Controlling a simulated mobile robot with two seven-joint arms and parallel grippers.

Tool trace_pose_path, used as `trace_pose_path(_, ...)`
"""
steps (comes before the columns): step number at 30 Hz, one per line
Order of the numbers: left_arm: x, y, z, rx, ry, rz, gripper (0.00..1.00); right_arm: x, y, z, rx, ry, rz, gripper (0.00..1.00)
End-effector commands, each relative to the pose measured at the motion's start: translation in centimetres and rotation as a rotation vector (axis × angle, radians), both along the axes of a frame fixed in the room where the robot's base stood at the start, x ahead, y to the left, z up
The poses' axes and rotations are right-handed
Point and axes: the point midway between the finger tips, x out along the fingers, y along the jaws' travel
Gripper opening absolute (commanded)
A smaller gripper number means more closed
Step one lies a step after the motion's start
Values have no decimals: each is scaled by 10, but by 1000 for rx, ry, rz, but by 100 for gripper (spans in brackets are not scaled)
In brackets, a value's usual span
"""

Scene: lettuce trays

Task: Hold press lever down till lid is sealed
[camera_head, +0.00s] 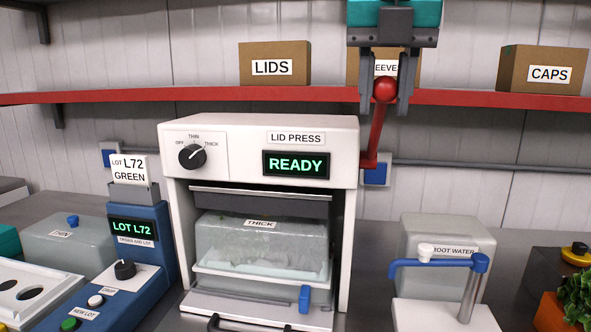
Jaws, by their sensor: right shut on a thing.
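The white lid press (258,122) stands in the middle, its display (296,164) reading READY and its dial (191,156) on the upper left of its front. The press lever (376,132) is a red arm with a red ball knob on the press's right side, and it stands raised, close to upright. My right gripper (385,98) comes from above with its fingers shut on either side of the red knob. Inside the open press bay a clear lid marked THICK (262,232) lies over a white tray (262,273). The dark press plate (260,203) is above the lid. My left gripper is out of view.
A red shelf (200,96) behind carries boxes marked LIDS (272,66) and CAPS (548,70), plus one partly hidden by my gripper. A blue lot printer (142,240) stands left. A blue-handled root water tap (440,262) stands right, with a potted plant (560,308) beyond.

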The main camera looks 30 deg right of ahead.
Motion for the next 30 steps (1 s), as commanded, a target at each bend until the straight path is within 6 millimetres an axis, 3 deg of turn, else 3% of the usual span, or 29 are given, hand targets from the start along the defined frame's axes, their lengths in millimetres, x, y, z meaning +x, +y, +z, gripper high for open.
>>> trace_pose_path(7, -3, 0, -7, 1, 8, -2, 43, -2, 2, -5, 0, 1, 1, 14)
trace_pose_path(18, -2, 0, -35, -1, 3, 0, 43, -17, 14, -34, 0, 2, 2, 14)
trace_pose_path(30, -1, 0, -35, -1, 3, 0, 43, -19, 16, -35, 0, 2, 1, 14)
